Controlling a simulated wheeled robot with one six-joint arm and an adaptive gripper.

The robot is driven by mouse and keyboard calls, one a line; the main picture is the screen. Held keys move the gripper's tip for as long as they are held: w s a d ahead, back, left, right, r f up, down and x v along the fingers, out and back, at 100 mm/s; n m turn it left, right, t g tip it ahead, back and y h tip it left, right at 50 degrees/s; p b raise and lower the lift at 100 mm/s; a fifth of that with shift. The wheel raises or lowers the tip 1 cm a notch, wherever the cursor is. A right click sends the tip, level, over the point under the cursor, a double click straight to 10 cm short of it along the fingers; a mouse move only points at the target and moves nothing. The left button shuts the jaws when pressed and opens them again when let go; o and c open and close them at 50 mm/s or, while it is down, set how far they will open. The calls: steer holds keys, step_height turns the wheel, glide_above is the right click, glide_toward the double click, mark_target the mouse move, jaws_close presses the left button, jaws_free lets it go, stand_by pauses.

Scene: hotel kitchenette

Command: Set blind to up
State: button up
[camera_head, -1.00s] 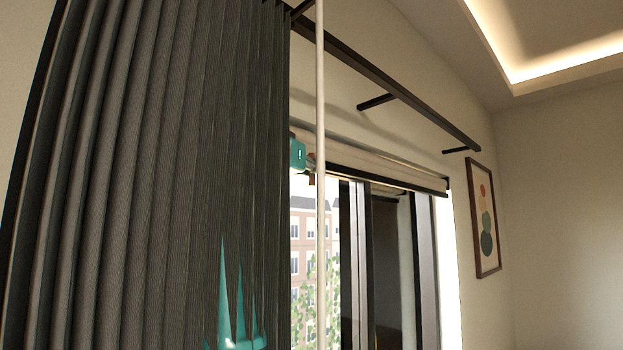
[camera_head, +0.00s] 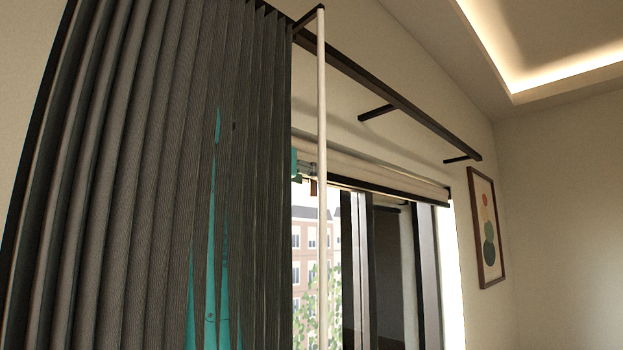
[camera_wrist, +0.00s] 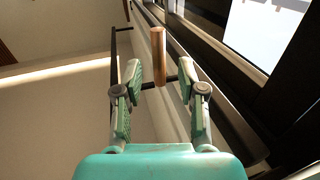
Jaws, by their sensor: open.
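The blind (camera_head: 400,182) is a pale, gathered band with a dark bottom bar at the top of the window, and the glass below it is uncovered. A small brown handle (camera_head: 314,187) hangs near its left end. In the wrist view, a wooden handle (camera_wrist: 158,45) stands between the spread fingers of my gripper (camera_wrist: 160,78), with gaps on both sides. In the head view, only a little of my gripper (camera_head: 309,169) shows past the curtain edge, close to the brown handle. The curtain hides most of my arm.
A dark pleated curtain (camera_head: 130,170) fills the left, with teal slivers of my arm showing through it. A pale vertical pole (camera_head: 322,120) stands in front of the window. A dark curtain rod (camera_head: 400,103) runs above the blind. A framed picture (camera_head: 487,228) hangs at right.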

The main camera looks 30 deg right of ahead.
steer(key=v, duration=0.8)
steer(key=shift+s+a, duration=0.2)
steer(key=shift+a, duration=0.1)
